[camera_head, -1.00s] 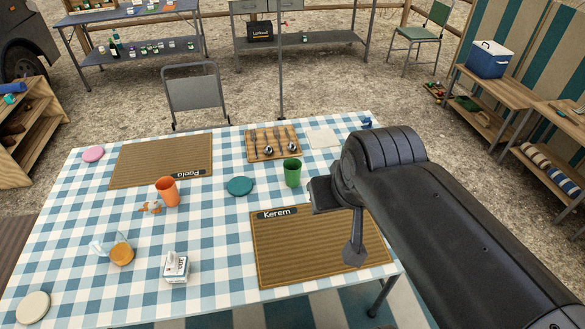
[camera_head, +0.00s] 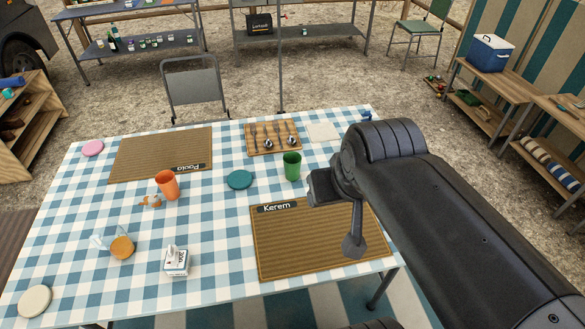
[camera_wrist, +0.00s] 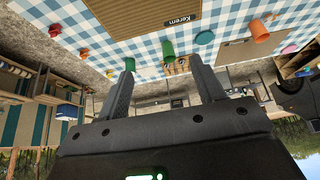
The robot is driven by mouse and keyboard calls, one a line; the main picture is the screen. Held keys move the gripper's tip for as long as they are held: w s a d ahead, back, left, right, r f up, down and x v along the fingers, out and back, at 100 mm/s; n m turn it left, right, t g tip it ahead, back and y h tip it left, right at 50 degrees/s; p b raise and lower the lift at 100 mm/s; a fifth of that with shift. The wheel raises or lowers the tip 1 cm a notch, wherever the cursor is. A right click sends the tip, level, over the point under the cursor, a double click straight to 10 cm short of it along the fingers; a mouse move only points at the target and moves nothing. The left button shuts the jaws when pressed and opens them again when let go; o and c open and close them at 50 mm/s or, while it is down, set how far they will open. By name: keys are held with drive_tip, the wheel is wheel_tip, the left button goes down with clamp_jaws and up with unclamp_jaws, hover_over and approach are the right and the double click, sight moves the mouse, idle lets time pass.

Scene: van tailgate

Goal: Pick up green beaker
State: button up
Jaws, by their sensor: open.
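The green beaker (camera_head: 292,167) stands upright on the checked tablecloth, just behind the mat labelled Kerem (camera_head: 320,240) and right of a teal lid (camera_head: 240,180). In the upside-down wrist view the green beaker (camera_wrist: 167,49) shows beyond the fingertips, between them in the picture. My gripper (camera_wrist: 162,64) is open, with two dark fingers apart and nothing between them. It is apart from the beaker. In the head view my dark arm reaches in from the right, over the right part of the table, and the fingers are hard to make out.
An orange beaker (camera_head: 168,185) stands left of the teal lid. A wooden tray with spoons (camera_head: 272,149) lies behind the green beaker. A carton (camera_head: 176,262) and a jug (camera_head: 121,247) stand front left. A folding chair (camera_head: 195,92) stands behind the table.

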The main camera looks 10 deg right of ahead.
drive_tip(key=o, duration=0.4)
drive_tip(key=shift+w, duration=0.1)
drive_tip(key=m+g, duration=0.1)
drive_tip(key=m, duration=0.1)
hover_over(292, 160)
drive_tip(key=s+a, duration=0.1)
drive_tip(key=s, duration=0.4)
wheel_tip(292, 160, down, 27)
drive_tip(key=shift+h, duration=0.4)
drive_tip(key=shift+x, duration=2.65)
